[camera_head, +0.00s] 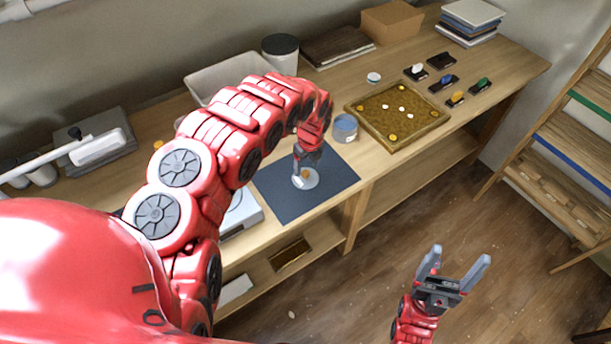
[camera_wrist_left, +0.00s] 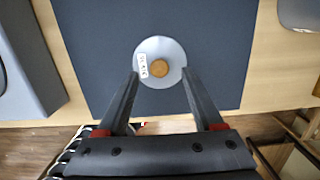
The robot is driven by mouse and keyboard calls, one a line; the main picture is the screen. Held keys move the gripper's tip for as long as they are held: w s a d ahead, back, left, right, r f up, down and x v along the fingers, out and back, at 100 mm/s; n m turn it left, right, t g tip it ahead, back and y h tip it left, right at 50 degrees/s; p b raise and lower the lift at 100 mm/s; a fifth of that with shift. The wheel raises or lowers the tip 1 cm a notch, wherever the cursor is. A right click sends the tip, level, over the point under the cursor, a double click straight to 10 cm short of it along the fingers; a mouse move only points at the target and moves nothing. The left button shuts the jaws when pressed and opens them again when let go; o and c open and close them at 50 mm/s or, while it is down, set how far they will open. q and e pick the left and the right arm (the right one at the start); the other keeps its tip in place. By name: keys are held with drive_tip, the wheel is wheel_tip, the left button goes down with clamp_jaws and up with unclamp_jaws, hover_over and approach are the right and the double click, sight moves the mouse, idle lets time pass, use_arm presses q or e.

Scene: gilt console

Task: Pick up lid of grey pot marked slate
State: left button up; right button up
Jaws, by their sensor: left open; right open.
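A pale grey round lid (camera_wrist_left: 174,48) with a brown knob (camera_wrist_left: 160,68) and a white label lies on the dark mat (camera_wrist_left: 215,30) in the left wrist view. The label's letters are too small to read surely. In the head view the lid (camera_head: 311,181) is partly hidden by my left gripper (camera_head: 299,168). My left gripper (camera_wrist_left: 160,76) is open, its fingertips on either side of the lid's near half; I cannot tell whether they touch it. Any pot body beneath is hidden. My right gripper (camera_head: 459,256) is open and empty over the floor.
A blue-grey round container (camera_head: 345,128) stands beyond the mat's far right corner. A gold-brown tray (camera_head: 437,118) with small pieces lies to the right. A pale bin (camera_head: 205,82) and dark-lidded canister (camera_head: 281,55) stand behind my left arm. The mat around the lid is clear.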

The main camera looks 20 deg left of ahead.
sight(305, 175)
use_arm(q)
drive_tip(key=shift+a+f+p, duration=0.15)
drive_tip(key=shift+f+p, duration=0.15)
drive_tip(key=shift+f, duration=1.1)
clamp_jaws()
